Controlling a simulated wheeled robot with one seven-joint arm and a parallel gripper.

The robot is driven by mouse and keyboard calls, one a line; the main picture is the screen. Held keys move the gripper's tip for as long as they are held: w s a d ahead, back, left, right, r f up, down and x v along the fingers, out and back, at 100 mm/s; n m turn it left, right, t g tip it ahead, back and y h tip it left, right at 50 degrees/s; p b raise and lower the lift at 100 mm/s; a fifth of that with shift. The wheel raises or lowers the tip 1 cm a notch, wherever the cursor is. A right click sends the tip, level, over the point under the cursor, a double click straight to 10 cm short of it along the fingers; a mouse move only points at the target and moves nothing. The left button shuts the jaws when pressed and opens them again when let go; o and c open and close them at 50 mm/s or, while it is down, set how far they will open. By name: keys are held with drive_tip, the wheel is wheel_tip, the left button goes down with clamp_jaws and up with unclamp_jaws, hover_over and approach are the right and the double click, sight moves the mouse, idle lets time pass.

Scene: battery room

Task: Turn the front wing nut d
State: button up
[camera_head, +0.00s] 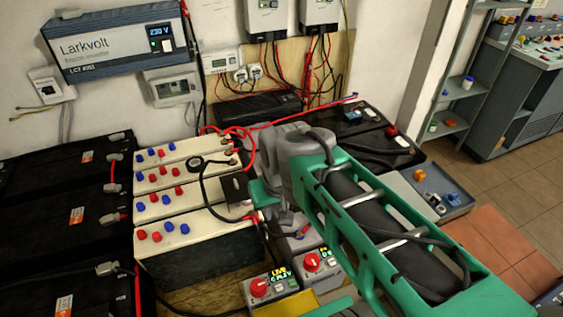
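The front wing nut cannot be made out for certain. A small terminal with a red part (255,217) is at the right end of the front cream-topped battery (195,262), and a black cable (212,207) runs to it. My green and grey arm comes in from the lower right and reaches over the right ends of these batteries. My gripper (260,193) is low beside the right side of the battery bank, close to the terminal. Its fingertips are mostly hidden by the arm, so its opening and any contact cannot be told.
Red and blue caps (157,237) stand up along the battery tops. Red cables (245,135) loop over the rear right end. Two boxes with red knobs (260,287) stand in front of the arm. Black batteries (65,210) fill the left; a grey tray (455,208) lies right.

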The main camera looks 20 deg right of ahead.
drive_tip(key=w+d+f+m+g+b, duration=0.1)
drive_tip(key=w+d+m, duration=0.15)
drive_tip(key=w, duration=0.75)
drive_tip(key=w+d+m+g+b, duration=0.1)
drive_tip(key=w+d, duration=0.2)
drive_tip(key=w, duration=0.6)
drive_tip(key=w+d+f+m, duration=0.1)
drive_tip(key=w+d+f, duration=0.1)
drive_tip(key=w+f, duration=0.2)
drive_tip(key=w+d+f+m+b, duration=0.1)
drive_tip(key=w+d+f, duration=0.2)
drive_tip(key=w+f, duration=0.1)
drive_tip(key=w+d+f+m+g+b, duration=0.1)
drive_tip(key=w+d+f+m, duration=0.1)
drive_tip(key=w+d+f, duration=0.1)
drive_tip(key=shift+w+d+f, duration=0.1)
drive_tip(key=shift+w+f, duration=0.35)
drive_tip(key=shift+f, duration=0.2)
drive_tip(key=shift+w+d+f, duration=0.1)
drive_tip(key=shift+w+f, duration=0.3)
drive_tip(key=shift+f, duration=0.2)
wheel_tip(320, 180, down, 8)
drive_tip(key=shift+a+r, duration=0.1)
drive_tip(key=shift+r, duration=0.05)
drive_tip(key=shift+c, duration=0.6)
clamp_jaws()
